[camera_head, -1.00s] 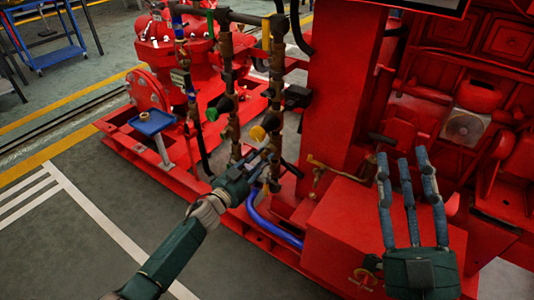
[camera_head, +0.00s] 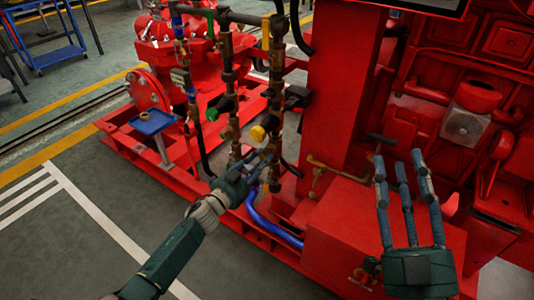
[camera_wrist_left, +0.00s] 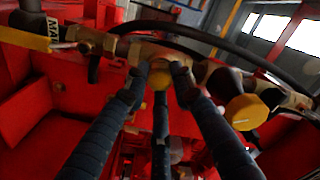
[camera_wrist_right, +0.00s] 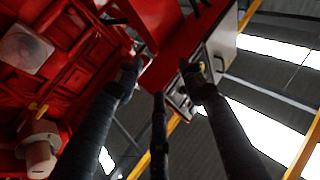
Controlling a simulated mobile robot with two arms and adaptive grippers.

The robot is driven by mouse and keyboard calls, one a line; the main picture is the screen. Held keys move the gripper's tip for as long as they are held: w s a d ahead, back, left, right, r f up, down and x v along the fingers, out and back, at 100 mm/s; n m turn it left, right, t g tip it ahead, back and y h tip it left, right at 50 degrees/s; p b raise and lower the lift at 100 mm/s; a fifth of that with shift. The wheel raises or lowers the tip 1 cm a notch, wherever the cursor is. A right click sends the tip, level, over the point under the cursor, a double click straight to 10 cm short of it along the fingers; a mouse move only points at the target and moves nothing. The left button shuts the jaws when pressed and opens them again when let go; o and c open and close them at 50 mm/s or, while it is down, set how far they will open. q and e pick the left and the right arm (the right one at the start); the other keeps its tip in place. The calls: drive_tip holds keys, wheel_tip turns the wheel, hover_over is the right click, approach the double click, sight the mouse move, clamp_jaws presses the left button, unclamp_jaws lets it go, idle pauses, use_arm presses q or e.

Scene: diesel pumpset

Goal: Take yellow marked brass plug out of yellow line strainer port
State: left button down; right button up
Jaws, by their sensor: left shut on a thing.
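The yellow line (camera_head: 276,85) runs down as an upright brass pipe with a yellow band near its top. Its brass strainer body (camera_wrist_left: 150,50) crosses the left wrist view. The yellow marked plug (camera_wrist_left: 160,78) shows as a yellow patch between the left fingertips, just below the strainer body. I cannot tell whether it is still seated in the port. My left gripper (camera_head: 262,166) is shut on it; the fingers largely hide it in the head view. My right gripper (camera_head: 402,165) is open and empty, in front of the red machine; its fingers also show in the right wrist view (camera_wrist_right: 162,80).
A yellow round knob (camera_head: 258,133) sits above the left fingers and also shows in the left wrist view (camera_wrist_left: 246,112). A green knob (camera_head: 212,114) is on the neighbouring line. A blue hose (camera_head: 272,229) runs below. A small blue tray (camera_head: 152,124) stands at left.

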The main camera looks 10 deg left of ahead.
sight(263, 157)
use_arm(q)
drive_tip(key=shift+s+a, duration=0.15)
drive_tip(key=shift+s, duration=0.15)
use_arm(e)
drive_tip(key=shift+w+f+g+h, duration=0.3)
drive_tip(key=shift+f, duration=0.35)
drive_tip(key=shift+w+f, duration=0.1)
drive_tip(key=shift+f, duration=0.15)
use_arm(q)
drive_tip(key=shift+s, duration=0.1)
use_arm(e)
drive_tip(key=shift+f, duration=0.1)
use_arm(q)
drive_tip(key=shift+s+a+p, duration=0.1)
drive_tip(key=shift+s+p, duration=0.1)
drive_tip(key=shift+p, duration=0.1)
use_arm(e)
drive_tip(key=shift+w+f+g, duration=0.2)
drive_tip(key=shift+f+g, duration=0.3)
drive_tip(key=shift+f, duration=0.2)
